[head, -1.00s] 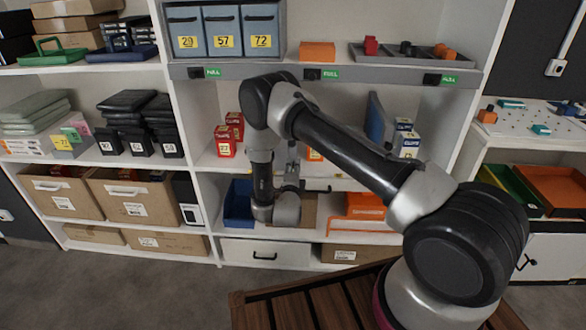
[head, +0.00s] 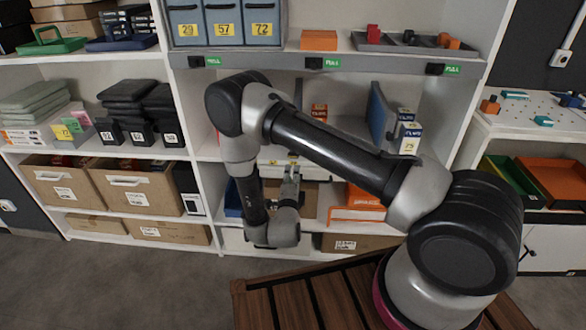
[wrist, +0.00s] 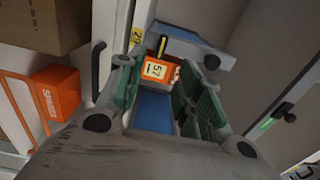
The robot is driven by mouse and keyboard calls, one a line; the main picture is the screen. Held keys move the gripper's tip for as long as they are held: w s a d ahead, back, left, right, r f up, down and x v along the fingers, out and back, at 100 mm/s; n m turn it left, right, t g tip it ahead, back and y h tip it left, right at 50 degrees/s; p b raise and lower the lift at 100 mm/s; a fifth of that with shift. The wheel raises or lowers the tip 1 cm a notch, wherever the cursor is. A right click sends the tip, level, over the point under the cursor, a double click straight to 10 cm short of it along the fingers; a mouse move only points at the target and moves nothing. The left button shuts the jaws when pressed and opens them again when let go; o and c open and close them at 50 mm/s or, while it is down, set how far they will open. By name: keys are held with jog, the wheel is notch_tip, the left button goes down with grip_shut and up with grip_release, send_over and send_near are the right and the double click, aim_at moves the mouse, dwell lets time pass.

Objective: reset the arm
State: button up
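My arm reaches from the right across the head view, with its elbow at upper left and its wrist hanging low in front of the shelves. My gripper (head: 290,175) is in front of the lower middle shelf and looks small and partly merged with the background there. In the wrist view my gripper's fingers (wrist: 155,75) stand apart, with dark green pads. An orange box (wrist: 158,70) labelled 57 and a blue surface (wrist: 155,110) show in the gap between them. I see no clear grip on either.
Open shelves hold blue bins (head: 222,22), blue-and-white boxes (head: 408,132), a red box (head: 319,112) and cardboard cartons (head: 130,192). A large orange box (wrist: 55,92) is left of the fingers in the wrist view. A slatted wooden surface (head: 300,298) lies below my arm. Grey floor is open at left.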

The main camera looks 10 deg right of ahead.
jog(key=shift+s+a, duration=0.15)
jog(key=shift+s, duration=0.3)
